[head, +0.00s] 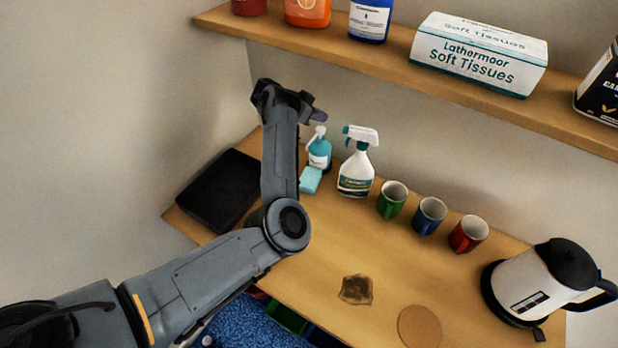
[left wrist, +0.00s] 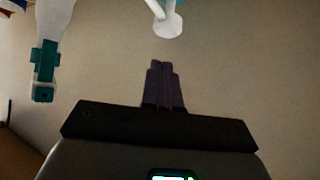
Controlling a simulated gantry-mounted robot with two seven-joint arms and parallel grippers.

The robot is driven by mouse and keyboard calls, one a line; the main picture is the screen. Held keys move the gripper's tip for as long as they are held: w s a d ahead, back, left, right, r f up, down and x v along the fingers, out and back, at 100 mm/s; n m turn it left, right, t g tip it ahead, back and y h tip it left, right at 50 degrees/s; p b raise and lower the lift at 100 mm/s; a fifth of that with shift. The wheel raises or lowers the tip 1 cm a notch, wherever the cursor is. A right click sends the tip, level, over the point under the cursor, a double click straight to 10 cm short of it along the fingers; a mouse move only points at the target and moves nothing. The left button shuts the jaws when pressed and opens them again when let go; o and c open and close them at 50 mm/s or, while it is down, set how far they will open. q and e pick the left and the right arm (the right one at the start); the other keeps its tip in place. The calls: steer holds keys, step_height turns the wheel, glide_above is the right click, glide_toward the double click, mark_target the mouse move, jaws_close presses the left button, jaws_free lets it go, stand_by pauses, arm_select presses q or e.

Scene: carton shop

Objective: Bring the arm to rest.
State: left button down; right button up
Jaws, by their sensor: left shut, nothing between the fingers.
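My left arm comes in from the left in the head view and reaches up over the back left of the table. Its left gripper (head: 318,116) is above the blue pump bottle (head: 319,152) and below the shelf. In the left wrist view the dark fingers of the left gripper (left wrist: 164,68) lie together, shut and with nothing between them. The white pump top (left wrist: 167,24) shows just beyond the fingertips, and the spray bottle (left wrist: 52,30) shows at the upper left. My right gripper is not in view.
The wooden table (head: 300,268) holds a black tray (head: 205,192), a blue sponge (head: 310,180), a white spray bottle (head: 356,172), green (head: 391,202), blue (head: 428,217) and red mugs (head: 467,235), a brown stain (head: 356,290), a round coaster (head: 419,327) and a kettle (head: 530,284). A shelf (head: 395,62) runs above.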

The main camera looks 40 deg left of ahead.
arm_select(q)
steer(key=shift+r, duration=0.25)
stand_by(0.3)
steer(key=s+a+f+n+g+y+p, duration=0.1)
steer(key=s+a+f+g+y+p, duration=0.2)
steer(key=s, duration=0.5)
steer(key=s+a+f+n+y+p, duration=0.1)
steer(key=s+f+y, duration=0.1)
steer(key=s+f, duration=0.35)
steer(key=s+d+f+g+h+p, duration=0.1)
steer(key=s+d+g+p, duration=0.2)
steer(key=s+d, duration=2.4)
steer(key=s+p, duration=0.1)
steer(key=s, duration=0.1)
steer(key=shift+s+f, duration=0.15)
steer(key=shift+s, duration=0.25)
steer(key=shift+d, duration=0.1)
